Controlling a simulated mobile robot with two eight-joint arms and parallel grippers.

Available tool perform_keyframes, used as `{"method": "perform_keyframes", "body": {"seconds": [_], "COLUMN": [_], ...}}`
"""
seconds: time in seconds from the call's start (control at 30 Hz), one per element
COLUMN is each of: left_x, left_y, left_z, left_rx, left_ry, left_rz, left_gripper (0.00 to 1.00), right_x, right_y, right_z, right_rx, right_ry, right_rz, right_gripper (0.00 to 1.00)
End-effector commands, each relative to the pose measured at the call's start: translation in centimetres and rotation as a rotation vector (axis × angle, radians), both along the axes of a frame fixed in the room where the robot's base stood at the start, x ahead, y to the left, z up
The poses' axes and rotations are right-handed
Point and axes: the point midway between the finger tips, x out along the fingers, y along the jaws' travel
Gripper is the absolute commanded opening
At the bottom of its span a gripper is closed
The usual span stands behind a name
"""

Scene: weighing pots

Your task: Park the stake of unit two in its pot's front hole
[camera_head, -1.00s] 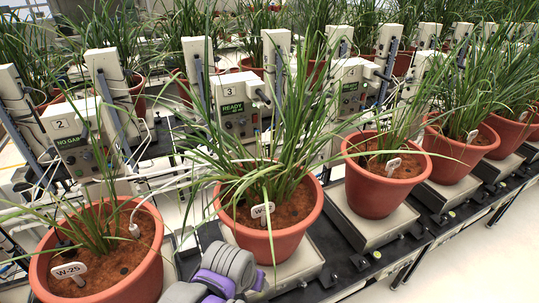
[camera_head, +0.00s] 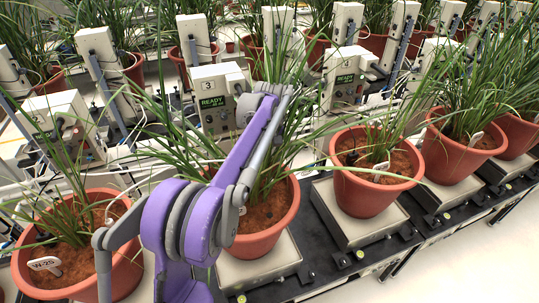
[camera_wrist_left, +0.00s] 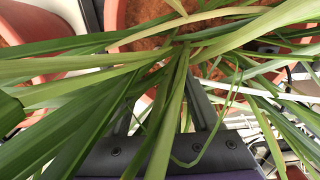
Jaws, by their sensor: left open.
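The unit two box (camera_head: 55,112) stands at the left in the head view, partly behind leaves. The terracotta pot in front of it (camera_head: 125,275) carries a white tag reading W-25 (camera_head: 45,264). A white cable runs into this pot's far right side; its stake is mostly hidden by leaves and my arm. My left arm reaches up across the middle pot, and my left gripper (camera_head: 268,90) is at its far end among the leaves. In the left wrist view the gripper (camera_wrist_left: 168,95) is open, fingers apart, with leaves crossing them. I cannot see a stake between them.
The middle pot (camera_head: 268,243) stands on a pale scale (camera_head: 260,265), behind my arm. Unit three's box (camera_head: 213,103) shows READY. More pots, such as the one at right (camera_head: 365,195), continue along the black rail. Long leaves overhang everything. Open floor lies at the lower right.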

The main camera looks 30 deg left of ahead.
Motion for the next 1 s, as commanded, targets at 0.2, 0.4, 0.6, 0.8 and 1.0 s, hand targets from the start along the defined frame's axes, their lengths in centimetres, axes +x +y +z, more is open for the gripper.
{"method": "perform_keyframes", "body": {"seconds": [0.2,0.4,0.6,0.8,1.0], "left_x": [0.0,-0.1,0.0,0.0,0.0], "left_y": [-0.1,-0.1,-0.1,-0.1,-0.1], "left_z": [-4.0,-7.3,-9.2,-9.7,-9.6], "left_rx": [0.001,0.000,0.001,0.001,0.001], "left_ry": [-0.001,-0.001,-0.002,-0.002,-0.002], "left_rz": [-0.002,-0.002,-0.002,-0.003,-0.003], "left_gripper": [0.64,0.64,0.64,0.64,0.57], "right_x": [-0.2,-0.2,-0.2,-0.2,-0.2], "right_y": [0.0,0.0,0.0,0.0,0.0], "right_z": [-0.4,-0.5,-0.6,-0.6,-0.6], "right_rx": [0.000,0.000,0.000,0.000,0.000], "right_ry": [0.003,0.004,0.005,0.005,0.005], "right_rz": [0.000,0.000,0.000,0.000,0.000], "right_gripper": [0.50,0.50,0.50,0.50,0.50]}}
